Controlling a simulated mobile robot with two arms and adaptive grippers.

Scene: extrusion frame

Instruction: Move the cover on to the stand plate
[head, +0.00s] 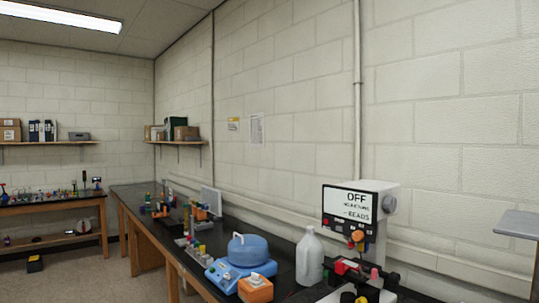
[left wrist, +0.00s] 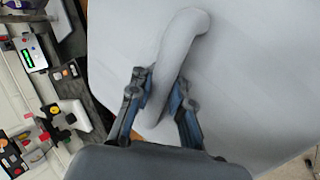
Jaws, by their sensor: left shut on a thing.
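My left gripper (left wrist: 160,88) is in the left wrist view, its two fingers on either side of a thick curved grey handle and shut on it. The handle belongs to a broad, pale grey, flat-looking cover (left wrist: 250,70), which fills most of that view. The cover's far edges run out of the picture. The head view shows neither gripper. A grey flat plate (head: 520,224) on an upright shows at its right edge, partly cut off; I cannot tell whether it is the stand plate.
A dark-topped bench (head: 150,196) runs along the wall. On it are a blue round lidded vessel (head: 249,249) on a blue device, an orange box (head: 255,289), a white bottle (head: 310,257) and a machine with an "OFF" display (head: 357,208).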

